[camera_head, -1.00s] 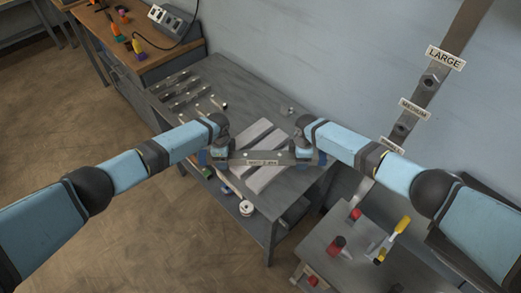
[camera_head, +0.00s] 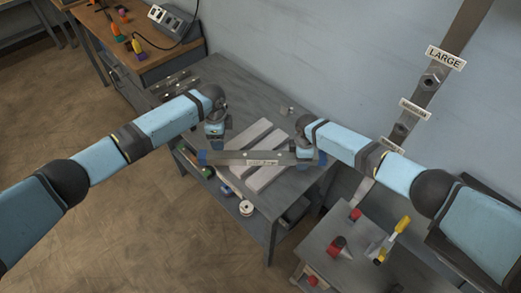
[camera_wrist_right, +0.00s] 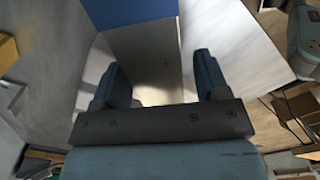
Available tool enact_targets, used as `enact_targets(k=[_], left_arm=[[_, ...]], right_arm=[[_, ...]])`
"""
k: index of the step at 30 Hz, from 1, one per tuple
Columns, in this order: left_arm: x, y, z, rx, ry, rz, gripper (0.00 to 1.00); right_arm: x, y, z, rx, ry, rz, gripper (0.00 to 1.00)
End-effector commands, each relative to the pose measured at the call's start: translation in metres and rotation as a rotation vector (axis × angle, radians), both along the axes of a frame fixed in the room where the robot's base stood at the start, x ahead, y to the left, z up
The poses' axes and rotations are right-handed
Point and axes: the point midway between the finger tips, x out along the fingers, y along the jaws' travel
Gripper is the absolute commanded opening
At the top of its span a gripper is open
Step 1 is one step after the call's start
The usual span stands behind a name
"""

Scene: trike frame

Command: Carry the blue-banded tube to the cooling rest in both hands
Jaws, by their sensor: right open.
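The blue-banded tube (camera_head: 240,157) is a long grey bar with a blue band at each end and a small label on its side. It lies across the pale slats of the cooling rest (camera_head: 262,179) on the grey workbench. In the right wrist view the tube (camera_wrist_right: 150,60) shows between the spread fingers, with a blue band (camera_wrist_right: 125,12) beyond.
Dark metal pieces (camera_head: 175,82) lie at the bench's back left. A white spool (camera_head: 246,208) is on the lower shelf. A second table (camera_head: 325,262) at right holds a red-topped item (camera_head: 337,244) and a yellow-handled tool (camera_head: 402,225). The wall stands close behind.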

Motion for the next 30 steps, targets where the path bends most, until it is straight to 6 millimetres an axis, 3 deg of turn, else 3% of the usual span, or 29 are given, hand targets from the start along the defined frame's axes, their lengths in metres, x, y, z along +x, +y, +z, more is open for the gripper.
enact_targets(k=[5,8,21,30], left_arm=[[0.0,0.0,0.01,0.001,0.0,0.0,0.68],[0.0,0.0,0.01,0.001,0.001,0.0,0.68],[0.0,0.0,0.009,0.001,0.001,0.0,0.68],[0.0,0.0,0.009,0.001,0.001,0.0,0.68]], right_arm=[[0.0,0.0,0.005,0.0,0.0,0.0,0.68],[0.001,0.0,0.018,0.002,-0.001,0.001,0.68],[0.0,0.0,0.104,0.0,-0.001,0.001,0.68],[0.0,0.0,0.121,0.0,0.0,-0.001,0.68]])
